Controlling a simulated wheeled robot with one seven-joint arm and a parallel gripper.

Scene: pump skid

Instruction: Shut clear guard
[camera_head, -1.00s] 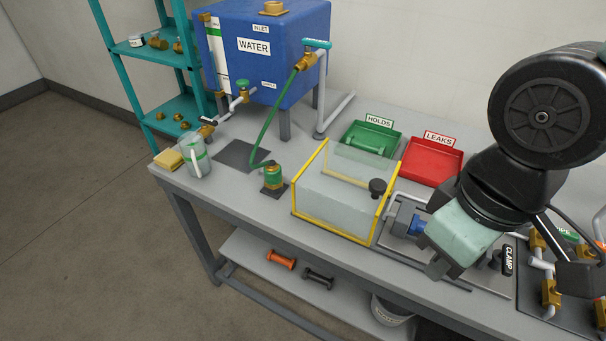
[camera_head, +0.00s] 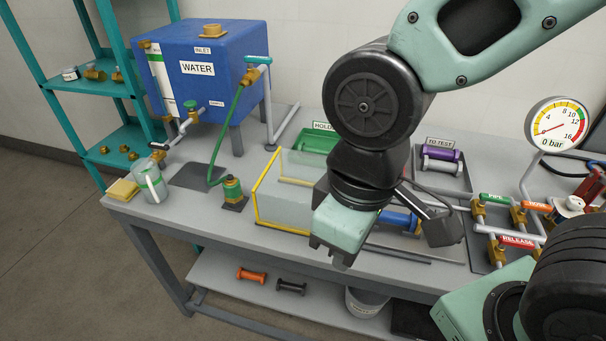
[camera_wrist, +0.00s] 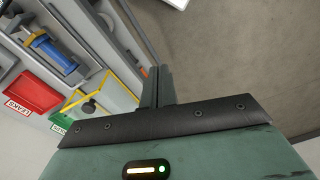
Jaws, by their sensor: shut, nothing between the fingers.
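The clear guard (camera_head: 280,203), a see-through box with yellow edges, stands on the bench left of the blue test piece (camera_head: 398,221) and does not cover it. My arm hides the guard's right end in the head view. In the wrist view the guard (camera_wrist: 117,97) shows with its black knob (camera_wrist: 89,106). My gripper (camera_head: 338,262) is shut and empty, pointing down in front of the guard's right end, seemingly apart from it. In the wrist view the closed fingers (camera_wrist: 157,88) point toward the floor side.
A green tray (camera_head: 313,139) and a red tray (camera_wrist: 32,92) lie behind the guard. A green-and-brass fitting (camera_head: 232,190) with a hose stands left of it. Valves (camera_head: 497,198) and a gauge (camera_head: 556,126) are at the right. A bucket (camera_head: 366,303) stands below.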

